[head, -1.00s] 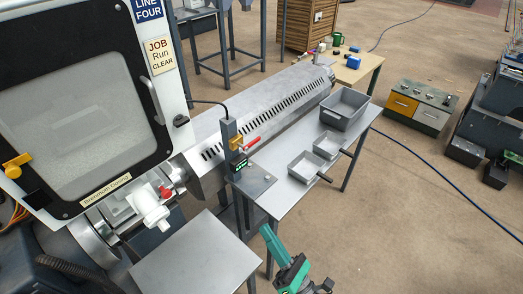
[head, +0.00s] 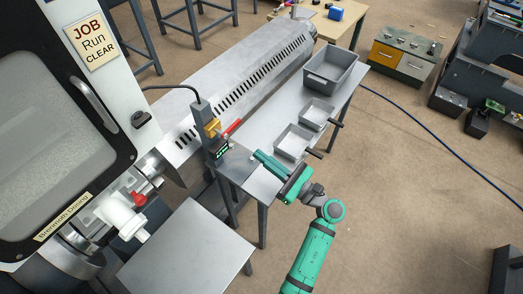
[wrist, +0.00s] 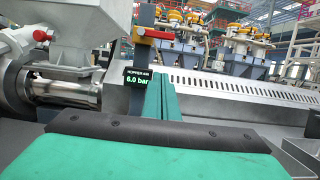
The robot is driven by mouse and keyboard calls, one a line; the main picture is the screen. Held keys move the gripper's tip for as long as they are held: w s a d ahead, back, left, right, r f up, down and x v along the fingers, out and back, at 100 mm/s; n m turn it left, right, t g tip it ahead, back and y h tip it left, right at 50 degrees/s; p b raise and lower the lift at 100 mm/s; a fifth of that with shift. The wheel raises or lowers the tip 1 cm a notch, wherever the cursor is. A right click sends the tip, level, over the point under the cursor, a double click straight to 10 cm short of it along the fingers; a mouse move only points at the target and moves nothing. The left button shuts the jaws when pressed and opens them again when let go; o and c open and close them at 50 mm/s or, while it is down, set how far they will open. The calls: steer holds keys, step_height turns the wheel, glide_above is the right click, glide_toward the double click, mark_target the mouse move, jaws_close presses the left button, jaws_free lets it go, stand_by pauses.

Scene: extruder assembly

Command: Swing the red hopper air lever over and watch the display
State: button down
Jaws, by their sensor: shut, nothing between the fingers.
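The red hopper air lever (head: 231,128) sticks out up and to the right from a yellow valve body (head: 211,128) on a grey post. In the wrist view the red lever (wrist: 158,35) lies nearly level, above my fingers. The small black display (head: 221,150) sits below the valve; in the wrist view the display (wrist: 137,79) reads "HOPPER AIR 6.0 bar" in green. My gripper (head: 259,157) is shut and empty, to the right of the display and below the lever, apart from the lever in the head view. In the wrist view its closed green fingers (wrist: 160,100) stand right beside the display.
The metal side table (head: 262,118) holds two small grey trays (head: 294,141) and a larger grey bin (head: 331,70), right of my gripper. The slotted extruder barrel cover (head: 240,75) runs behind. A bare metal table (head: 190,250) stands front left.

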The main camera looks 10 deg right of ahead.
mark_target(231, 128)
steer(key=w+a+r, duration=0.5)
steer(key=r, duration=0.1)
steer(key=shift+a, duration=0.15)
stand_by(0.3)
steer(key=shift+w, duration=0.1)
steer(key=shift+n+g, duration=0.3)
steer(key=shift+n, duration=0.6)
